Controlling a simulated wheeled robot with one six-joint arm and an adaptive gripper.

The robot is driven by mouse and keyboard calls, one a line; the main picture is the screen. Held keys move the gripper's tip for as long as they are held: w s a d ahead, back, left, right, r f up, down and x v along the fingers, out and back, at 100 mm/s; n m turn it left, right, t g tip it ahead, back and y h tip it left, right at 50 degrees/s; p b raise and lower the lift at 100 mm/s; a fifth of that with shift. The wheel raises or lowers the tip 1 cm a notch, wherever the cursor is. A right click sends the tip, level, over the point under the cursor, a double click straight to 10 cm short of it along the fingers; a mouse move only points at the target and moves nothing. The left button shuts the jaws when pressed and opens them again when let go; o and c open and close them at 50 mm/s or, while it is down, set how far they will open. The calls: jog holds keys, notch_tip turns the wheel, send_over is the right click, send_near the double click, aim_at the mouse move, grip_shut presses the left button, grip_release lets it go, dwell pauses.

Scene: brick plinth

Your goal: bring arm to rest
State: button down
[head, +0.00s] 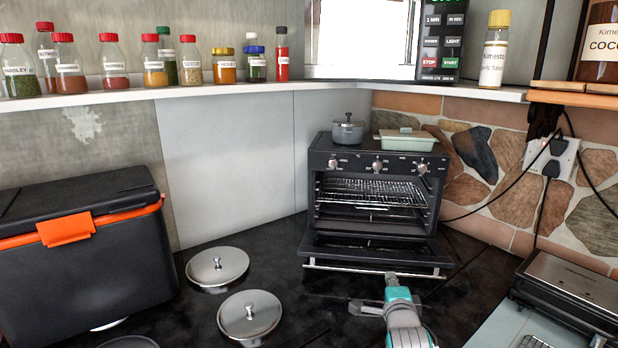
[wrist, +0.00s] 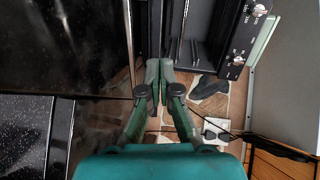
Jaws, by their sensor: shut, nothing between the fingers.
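My gripper (wrist: 159,66) shows in the wrist view with its two green fingers together and nothing between them. In the head view my arm reaches in from the bottom, right of centre, and its teal end (head: 391,280) is just in front of the toaster oven. The black oven (head: 374,166) stands on the dark counter with its door (head: 372,251) folded down open. Its wire rack (head: 370,190) looks empty. The oven's knobs (wrist: 259,10) also show at the top right of the wrist view. I cannot tell the exact gap between fingertips and door.
A grey pot (head: 347,131) and a pale green dish (head: 405,140) sit on the oven. Two lids (head: 217,267) (head: 250,315) lie left of my arm. A black cooler (head: 85,262) stands left, a grill (head: 568,290) right. Jars line the shelf (head: 200,93) above.

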jog(key=s+a+f+n, duration=0.1)
jog(key=s+f+n, duration=0.2)
jog(key=s+f, duration=0.55)
jog(key=s+f+n+y, duration=0.1)
jog(key=s+f+n, duration=0.3)
jog(key=s, duration=0.8)
jog(key=s+a+f+n, duration=0.1)
jog(key=s+f+n, duration=0.1)
jog(key=s+f, duration=0.7)
jog(key=s+r+n, duration=0.2)
jog(key=s+n, duration=0.1)
jog(key=s, duration=0.7)
jog(key=s+r+n+g, duration=0.1)
jog(key=s+r+n, duration=0.2)
jog(key=s, duration=0.8)
jog(key=s+r+n+y, duration=0.1)
jog(key=s+r+n, duration=0.2)
jog(key=s, duration=0.7)
jog(key=shift+s+n, duration=0.3)
jog(key=shift+s, duration=0.05)
jog(key=shift+w, duration=0.1)
